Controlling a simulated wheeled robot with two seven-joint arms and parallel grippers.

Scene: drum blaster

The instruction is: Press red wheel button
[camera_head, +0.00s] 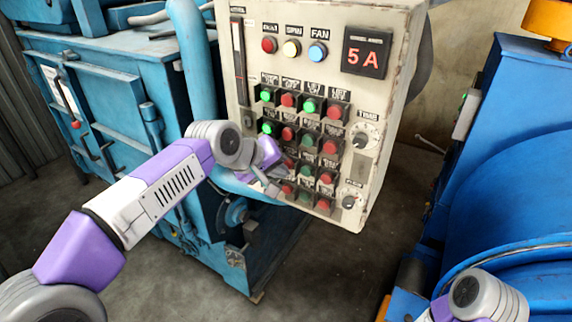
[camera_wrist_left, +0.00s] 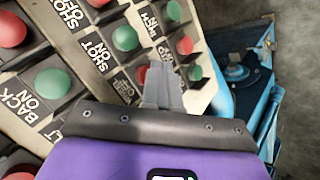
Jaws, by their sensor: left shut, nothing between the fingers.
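The cream control panel (camera_head: 340,20) carries a grid of red and green push buttons. My left gripper (camera_head: 270,187) is shut and empty, close in front of the lower left part of the grid, and hides some buttons there. In the left wrist view its closed fingertips (camera_wrist_left: 160,72) overlap a red button (camera_wrist_left: 141,77), which is partly hidden; I cannot tell whether they touch. Another red button (camera_wrist_left: 185,44) and a green button (camera_wrist_left: 126,38) are close by. The small labels are tilted and partly cut off, so I cannot surely read which red button is the wheel one.
A teal machine (camera_head: 110,90) stands left, a blue machine (camera_head: 520,130) right. Bare floor (camera_head: 330,270) lies between.

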